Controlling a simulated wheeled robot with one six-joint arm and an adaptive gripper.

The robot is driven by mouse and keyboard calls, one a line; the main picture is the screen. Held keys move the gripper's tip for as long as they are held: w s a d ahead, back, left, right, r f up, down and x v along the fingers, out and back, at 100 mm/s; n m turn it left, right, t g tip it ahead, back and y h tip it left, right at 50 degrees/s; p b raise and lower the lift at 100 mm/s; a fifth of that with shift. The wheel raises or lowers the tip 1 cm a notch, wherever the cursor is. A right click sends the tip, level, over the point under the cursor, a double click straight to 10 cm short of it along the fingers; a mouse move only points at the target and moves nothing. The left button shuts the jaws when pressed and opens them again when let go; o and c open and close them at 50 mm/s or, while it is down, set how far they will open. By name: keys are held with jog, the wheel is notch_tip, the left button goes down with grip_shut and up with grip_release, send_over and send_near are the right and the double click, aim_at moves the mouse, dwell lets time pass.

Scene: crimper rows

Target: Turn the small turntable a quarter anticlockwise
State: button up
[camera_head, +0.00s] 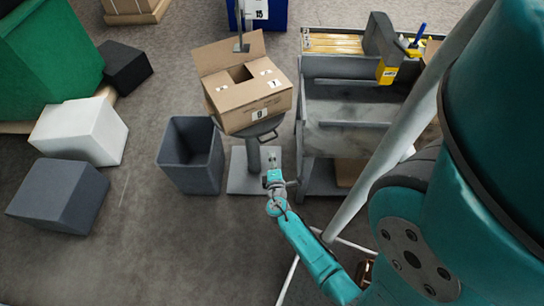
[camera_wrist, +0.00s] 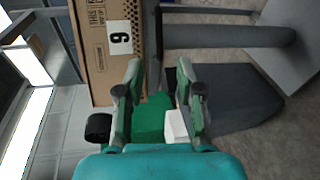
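The small turntable (camera_head: 252,131) is a dark disc on a grey post (camera_head: 253,158) with a pale square base plate (camera_head: 240,184). A dark loop handle (camera_head: 268,136) sticks out at its near right edge. An open cardboard box (camera_head: 238,112) sits on it, with labels 9 and 7. In the wrist view the box (camera_wrist: 97,75) stands sideways at the left, beside the disc's edge (camera_wrist: 152,42). My gripper (camera_wrist: 159,68) is open, its fingers apart. In the head view my gripper (camera_head: 272,163) is just below the handle. I cannot tell whether it touches the turntable.
A grey bin (camera_head: 191,160) stands left of the post. A grey shelved trolley (camera_head: 350,100) stands close on the right, with a yellow-marked tool on top. White (camera_head: 82,133) and dark grey (camera_head: 60,195) boxes lie at left. Floor in the lower left is clear.

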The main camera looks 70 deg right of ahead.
jog(key=shift+w+r, duration=0.1)
jog(key=shift+w, duration=0.1)
jog(key=c, duration=0.6)
jog(key=w+m, duration=0.1)
jog(key=w, duration=0.1)
jog(key=w+a+m+g+h, duration=0.1)
jog(key=w, duration=0.1)
jog(key=w+a+r+m+g, duration=0.1)
jog(key=w, duration=0.1)
jog(key=shift+w+a+m+h, duration=0.1)
jog(key=shift+a+m+h, duration=0.1)
jog(key=shift+m+h, duration=0.1)
grip_shut()
jog(key=w+a+m+g, duration=0.3)
jog(key=w+a, duration=0.1)
jog(key=a, duration=0.2)
jog(key=s+x, duration=0.2)
jog(key=x, duration=1.1)
jog(key=shift+s+d+h, duration=0.3)
jog(key=shift+s, duration=0.25)
